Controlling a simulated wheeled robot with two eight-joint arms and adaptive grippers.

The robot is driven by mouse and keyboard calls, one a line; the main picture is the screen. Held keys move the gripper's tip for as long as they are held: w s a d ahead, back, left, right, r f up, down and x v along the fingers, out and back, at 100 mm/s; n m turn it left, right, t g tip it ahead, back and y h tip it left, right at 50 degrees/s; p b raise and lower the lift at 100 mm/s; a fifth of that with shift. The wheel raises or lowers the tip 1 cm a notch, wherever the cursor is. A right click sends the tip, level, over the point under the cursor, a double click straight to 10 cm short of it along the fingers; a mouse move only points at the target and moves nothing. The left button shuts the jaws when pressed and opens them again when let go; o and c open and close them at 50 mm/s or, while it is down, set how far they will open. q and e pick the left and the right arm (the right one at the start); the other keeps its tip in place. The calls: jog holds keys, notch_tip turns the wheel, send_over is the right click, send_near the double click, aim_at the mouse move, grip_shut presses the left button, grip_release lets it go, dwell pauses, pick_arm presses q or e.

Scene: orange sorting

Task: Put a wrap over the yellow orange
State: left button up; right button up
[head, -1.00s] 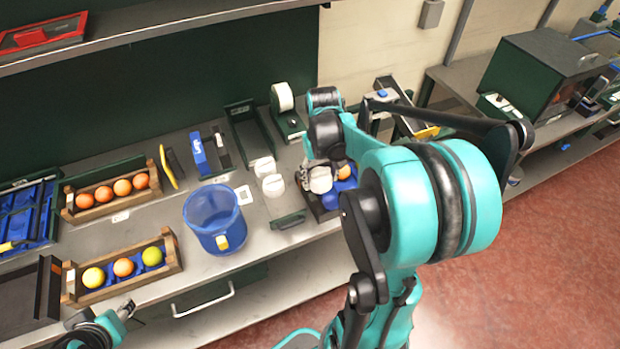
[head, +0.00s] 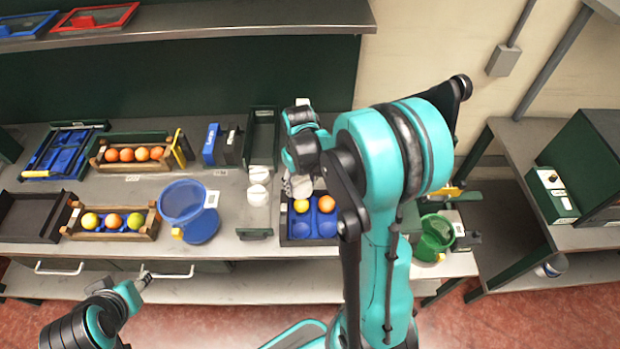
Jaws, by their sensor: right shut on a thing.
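A yellow orange (head: 301,206) sits in the far left cup of a blue-lined dark tray (head: 310,243), beside a redder orange (head: 326,204). My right gripper (head: 299,181) is just behind and above the yellow orange, shut on a white wrap (head: 301,190). The wrap is partly hidden by the gripper; whether it touches the orange I cannot tell. Two more white wraps (head: 258,185) stand to the left of the tray. My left gripper (head: 142,282) hangs in front of the bench, small and at an angle; its jaws are unclear.
A blue basket (head: 182,200) stands left of centre. Wooden crates with oranges stand behind (head: 120,165) and in front (head: 72,220) at the left. A green basket (head: 436,236) is right of the tray. A long dark tray (head: 262,135) lies behind the wraps.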

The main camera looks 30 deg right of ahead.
aim_at(301, 201)
jog(key=shift+f+b, duration=0.7)
jog(key=shift+f, duration=0.3)
notch_tip(301, 201, down, 6)
jog(key=b, duration=0.5)
jog(key=shift+f, duration=0.3)
jog(key=shift+s+a+f+b, duration=0.1)
jog(key=shift+a+f+b, duration=0.1)
jog(key=shift+b, duration=0.2)
jog(key=shift+d, duration=0.5)
